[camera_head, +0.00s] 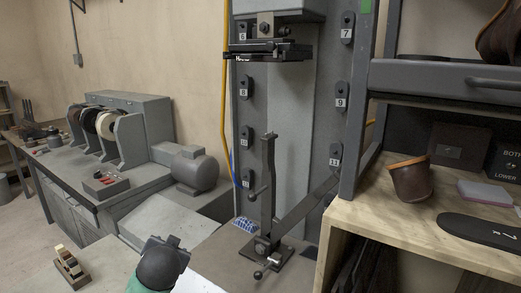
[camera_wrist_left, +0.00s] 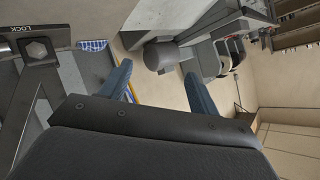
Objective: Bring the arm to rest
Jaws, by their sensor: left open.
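My left gripper (camera_head: 165,258) shows at the bottom of the head view as a dark wrist with a green part below. In the left wrist view its two blue fingers (camera_wrist_left: 160,85) stand wide apart with nothing between them. The grey machine (camera_head: 290,130) stands to its right, with an upright metal arm (camera_head: 268,190) on a dark base plate and a ball-ended lever (camera_head: 266,268) at its foot. A bracket marked LOCK (camera_wrist_left: 38,48) shows at the left of the wrist view, apart from the fingers. My right gripper is not in view.
A wooden shelf (camera_head: 440,240) with a brown cup-shaped piece (camera_head: 410,180) and a black sole (camera_head: 482,230) stands right. A bench with a grinder (camera_head: 120,130) and motor (camera_head: 194,170) stands back left.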

